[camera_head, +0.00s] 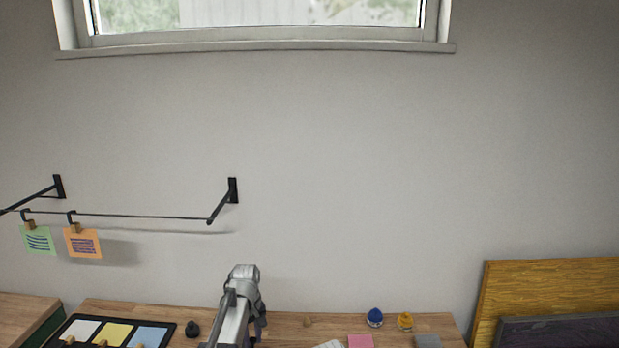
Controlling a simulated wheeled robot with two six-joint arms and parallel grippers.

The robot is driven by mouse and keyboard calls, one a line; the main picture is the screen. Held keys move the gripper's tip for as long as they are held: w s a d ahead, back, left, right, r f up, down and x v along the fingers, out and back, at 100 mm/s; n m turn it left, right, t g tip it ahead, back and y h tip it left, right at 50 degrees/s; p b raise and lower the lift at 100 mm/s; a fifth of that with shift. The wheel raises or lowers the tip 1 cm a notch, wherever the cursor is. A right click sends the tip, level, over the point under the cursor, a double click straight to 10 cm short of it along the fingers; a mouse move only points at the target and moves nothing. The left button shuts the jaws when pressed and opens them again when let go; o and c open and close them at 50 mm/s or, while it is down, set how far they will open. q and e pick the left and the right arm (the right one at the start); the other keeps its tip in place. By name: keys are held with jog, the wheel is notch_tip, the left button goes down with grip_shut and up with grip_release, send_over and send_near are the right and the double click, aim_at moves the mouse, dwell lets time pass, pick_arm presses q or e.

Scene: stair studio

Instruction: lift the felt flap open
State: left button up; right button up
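I cannot make out a felt flap in this view. A small grey flat piece (428,341) lies at the bottom edge of the table, cut off by the frame, and I cannot tell what it is. A grey link of one of my arms rises from the bottom edge, left of the middle, over the table. No gripper fingers show, so neither gripper is in view.
The wooden table (285,321) is cut off below. It holds a black tray of colour panels (75,324), a blue jar (375,318), a yellow jar (405,321) and a pink square (360,341). A wall rail (140,216) carries clipped cards. A wooden board (540,275) stands right.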

pick_arm(q)
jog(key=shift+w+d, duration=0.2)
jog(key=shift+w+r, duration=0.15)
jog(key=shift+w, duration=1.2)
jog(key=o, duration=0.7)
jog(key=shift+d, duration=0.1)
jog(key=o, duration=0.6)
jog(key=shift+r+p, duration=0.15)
jog(key=shift+p, duration=0.15)
